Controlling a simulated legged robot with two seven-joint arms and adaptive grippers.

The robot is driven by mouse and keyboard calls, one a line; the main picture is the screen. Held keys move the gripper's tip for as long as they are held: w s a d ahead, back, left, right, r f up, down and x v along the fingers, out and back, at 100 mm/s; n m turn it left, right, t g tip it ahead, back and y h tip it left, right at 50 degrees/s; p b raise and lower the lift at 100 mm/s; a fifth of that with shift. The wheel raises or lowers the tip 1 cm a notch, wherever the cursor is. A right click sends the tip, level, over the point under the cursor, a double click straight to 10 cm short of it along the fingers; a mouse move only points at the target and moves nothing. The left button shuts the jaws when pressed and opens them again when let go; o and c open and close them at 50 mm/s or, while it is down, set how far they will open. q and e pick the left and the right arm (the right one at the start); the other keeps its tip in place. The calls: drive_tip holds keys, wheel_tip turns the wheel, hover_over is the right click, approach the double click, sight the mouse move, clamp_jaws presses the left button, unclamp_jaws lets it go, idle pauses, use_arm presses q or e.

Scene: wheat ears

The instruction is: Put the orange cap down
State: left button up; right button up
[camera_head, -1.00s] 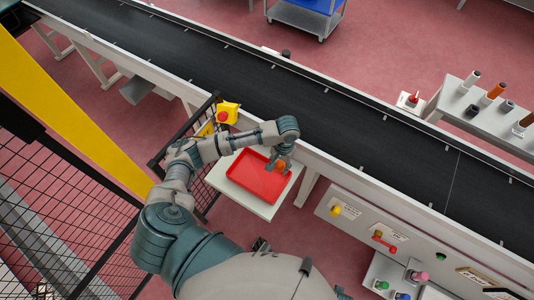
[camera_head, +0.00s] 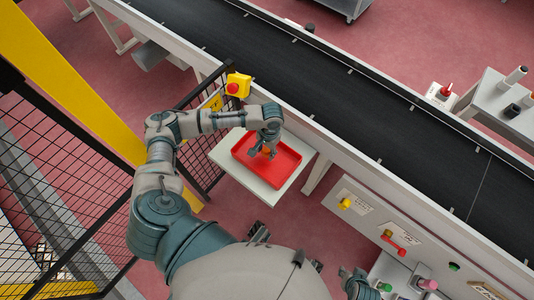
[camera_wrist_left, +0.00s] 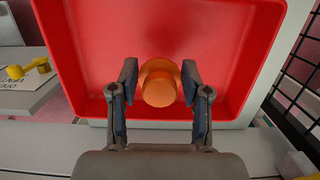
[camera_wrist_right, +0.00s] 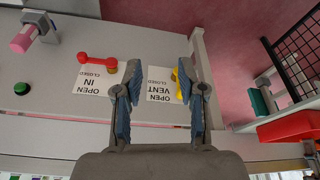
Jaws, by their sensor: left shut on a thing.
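The orange cap (camera_head: 267,151) is between the fingers of my left gripper (camera_head: 262,153), which is shut on it. In the left wrist view the cap (camera_wrist_left: 160,84) shows as a round knob on a wider base, within the red tray's outline. The red tray (camera_head: 286,167) lies on a pale stand. I cannot tell whether the cap touches the tray floor. My right gripper (camera_wrist_right: 157,95) is open and empty, facing a pale panel with valve handles; it shows at the lower edge of the head view.
A yellow box with a red button (camera_head: 237,86) and a black mesh fence stand left of the tray. The dark conveyor (camera_head: 300,80) runs behind it. The panel on the right carries a yellow handle (camera_head: 345,203) and a red handle (camera_head: 393,240).

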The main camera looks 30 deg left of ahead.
sight(266, 155)
use_arm(q)
wheel_tip(266, 155, down, 3)
drive_tip(key=shift+r+b, duration=0.1)
drive_tip(key=shift+b, duration=0.2)
use_arm(e)
drive_tip(key=w+t, duration=0.1)
drive_tip(key=w+a, duration=0.1)
drive_tip(key=w, duration=0.1)
drive_tip(key=shift+w+r+t+y, duration=0.15)
drive_tip(key=shift+w+t+y, duration=0.15)
drive_tip(key=shift+t, duration=0.1)
drive_tip(key=shift+s, duration=0.1)
use_arm(q)
drive_tip(key=o, duration=0.8)
